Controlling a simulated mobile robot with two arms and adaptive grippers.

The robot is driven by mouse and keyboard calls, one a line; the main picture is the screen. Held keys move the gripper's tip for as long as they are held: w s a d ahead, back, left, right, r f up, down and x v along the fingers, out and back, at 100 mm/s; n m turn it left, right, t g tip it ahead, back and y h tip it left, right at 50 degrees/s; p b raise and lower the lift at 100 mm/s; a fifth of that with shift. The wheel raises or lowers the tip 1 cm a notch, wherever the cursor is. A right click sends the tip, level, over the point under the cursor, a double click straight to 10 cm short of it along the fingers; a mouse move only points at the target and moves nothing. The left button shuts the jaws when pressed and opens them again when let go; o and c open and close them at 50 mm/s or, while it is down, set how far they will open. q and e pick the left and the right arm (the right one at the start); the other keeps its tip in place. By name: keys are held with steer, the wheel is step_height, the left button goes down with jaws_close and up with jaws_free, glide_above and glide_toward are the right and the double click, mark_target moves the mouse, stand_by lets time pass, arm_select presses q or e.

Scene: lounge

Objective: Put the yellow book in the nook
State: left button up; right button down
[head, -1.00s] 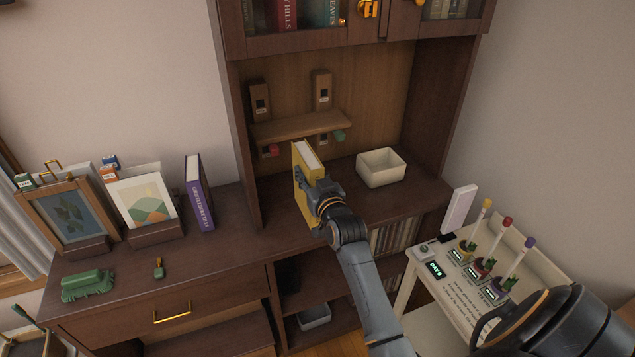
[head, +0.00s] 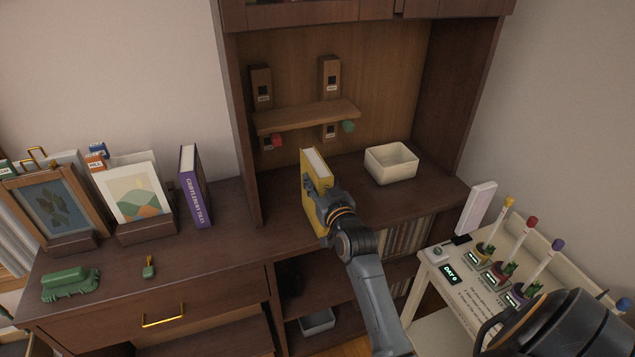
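The yellow book (head: 313,199) stands upright in the mouth of the nook (head: 387,105), the recess in the dark wooden cabinet. My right gripper (head: 322,200) is shut on the book's right side, with its arm coming up from the lower right. Whether the book's bottom touches the nook floor, I cannot tell. My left gripper is not in view.
A small shelf (head: 305,117) with a red and a green knob below it is on the nook's back wall. A white bin (head: 391,163) stands in the nook at right. A purple book (head: 195,187) and picture frames stand on the counter at left. The nook floor between book and bin is clear.

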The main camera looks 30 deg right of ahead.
steer(key=c, duration=0.9)
jaws_free()
steer(key=shift+f, duration=0.1)
steer(key=shift+s, duration=0.1)
steer(key=b+v, duration=0.1)
steer(key=v, duration=1)
steer(key=shift+s, duration=0.4)
steer(key=s+a+f+n+g+y, duration=0.1)
steer(key=s+a+f+g, duration=0.15)
steer(key=f, duration=0.95)
steer(key=s+a+f+n+g+y, duration=0.15)
steer(key=a+f, duration=0.25)
steer(key=f, duration=0.8)
steer(key=s+a+f+g+y, duration=0.1)
steer(key=s+a+f+g, duration=0.2)
steer(key=f, duration=0.9)
steer(key=s+a+f+n+g+y, duration=0.1)
steer(key=s+a+f+g, duration=0.15)
steer(key=s+f, duration=0.6)
steer(key=s+a+f+n+g, duration=0.1)
steer(key=s+f+g, duration=0.2)
steer(key=s+f, duration=0.55)
steer(key=s+d+f+g, duration=0.1)
steer(key=s+f+g, duration=0.2)
steer(key=s, duration=1.3)
step_height(320, 180, down, 3)
steer(key=shift+s+d+r+n, duration=0.1)
steer(key=shift+s+d+n, duration=0.1)
steer(key=shift+s+n, duration=0.2)
